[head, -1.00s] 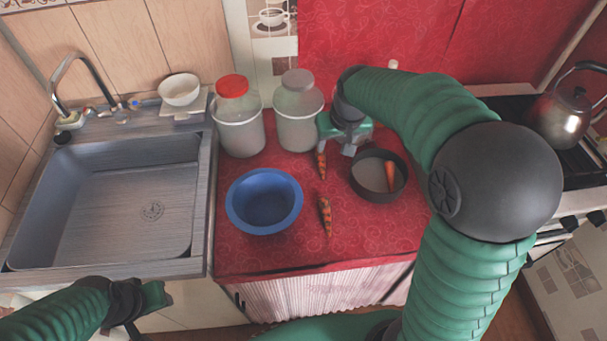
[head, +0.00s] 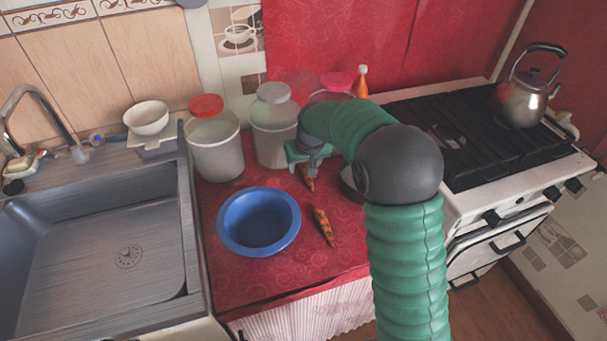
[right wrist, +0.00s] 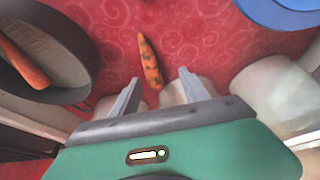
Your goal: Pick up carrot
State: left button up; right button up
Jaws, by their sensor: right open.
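Nothing is held. In the head view my arm hides most of the pan (head: 350,184). My left gripper is out of view.
A red-lidded jar (head: 215,145) and a grey-lidded jar (head: 273,130) stand close behind and left of my right gripper. A pink-lidded jar (head: 336,82) and an orange bottle (head: 360,82) stand behind. The sink is left; the stove (head: 470,140) with a kettle (head: 522,100) is right.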

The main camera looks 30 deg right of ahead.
aim_at(303, 173)
jog(key=x, duration=0.3)
jog(key=shift+d+f+b, duration=0.15)
jog(key=shift+f+b, duration=0.05)
jog(key=shift+b, duration=0.15)
jog(key=shift+w+d+f, duration=0.15)
jog(key=shift+d+f, duration=0.25)
jog(key=shift+d, duration=0.1)
jog(key=shift+w+d+f, duration=0.2)
jog(key=shift+d+f, duration=0.2)
jog(key=shift+d, duration=0.05)
jog(key=shift+s+d, duration=0.15)
jog(key=shift+c, duration=0.7)
jog(key=shift+a+r, duration=0.1)
jog(key=shift+a, duration=0.45)
jog(key=c, duration=0.7)
jog(key=shift+c, duration=1.3)
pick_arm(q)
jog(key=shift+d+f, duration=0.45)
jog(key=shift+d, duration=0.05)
pick_arm(e)
jog(key=shift+d, duration=0.3)
grip_shut()
